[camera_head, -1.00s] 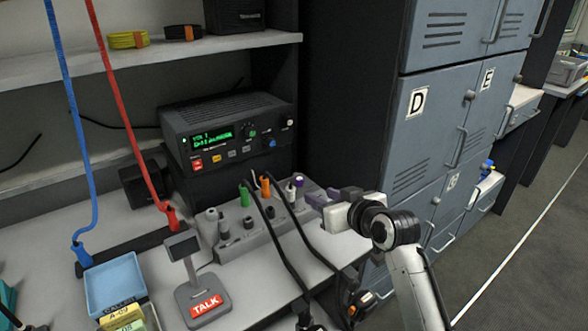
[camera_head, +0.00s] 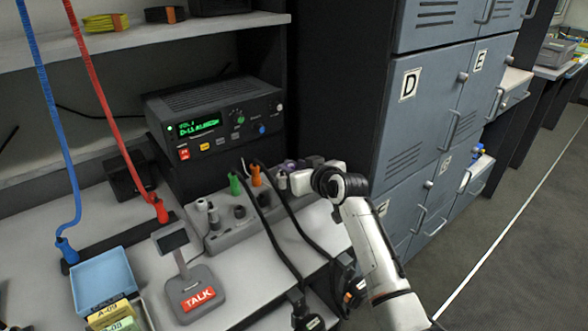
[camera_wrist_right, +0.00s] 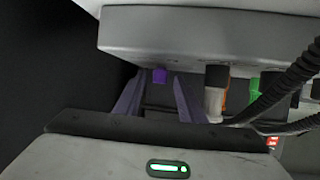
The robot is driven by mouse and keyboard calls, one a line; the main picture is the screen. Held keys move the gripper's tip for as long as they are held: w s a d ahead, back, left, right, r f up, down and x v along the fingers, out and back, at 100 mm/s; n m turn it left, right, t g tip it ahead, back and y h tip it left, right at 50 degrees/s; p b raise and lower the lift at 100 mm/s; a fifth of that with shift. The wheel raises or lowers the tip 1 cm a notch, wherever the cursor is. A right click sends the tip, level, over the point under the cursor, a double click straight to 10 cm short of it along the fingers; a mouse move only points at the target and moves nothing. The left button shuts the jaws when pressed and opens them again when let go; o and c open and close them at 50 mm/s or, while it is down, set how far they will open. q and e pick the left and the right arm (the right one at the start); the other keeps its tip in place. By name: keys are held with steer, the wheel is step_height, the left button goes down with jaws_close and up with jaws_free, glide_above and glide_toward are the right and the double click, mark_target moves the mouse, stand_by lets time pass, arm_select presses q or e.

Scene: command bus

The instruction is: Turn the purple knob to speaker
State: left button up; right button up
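The purple knob (camera_wrist_right: 159,76) is on the edge of the grey panel (camera_wrist_right: 190,35) in the right wrist view. In the head view my right gripper (camera_head: 297,166) reaches the right end of the same panel (camera_head: 236,230) and covers the knob. In the wrist view the two purple fingers of my right gripper (camera_wrist_right: 157,89) are spread, with the knob between or just beyond their tips. I see no clear contact. Any label by the knob cannot be read. My left gripper is not in view.
Green (camera_head: 234,185) and orange (camera_head: 256,175) plugs with black cables stand close to my right gripper. A radio (camera_head: 215,115) sits behind the panel. A TALK stand (camera_head: 196,297) and a blue tray (camera_head: 104,280) are at left. Grey lockers (camera_head: 415,130) rise at right.

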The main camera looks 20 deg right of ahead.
steer(key=shift+w, duration=0.1)
steer(key=c, duration=0.9)
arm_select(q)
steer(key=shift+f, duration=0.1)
arm_select(e)
jaws_close()
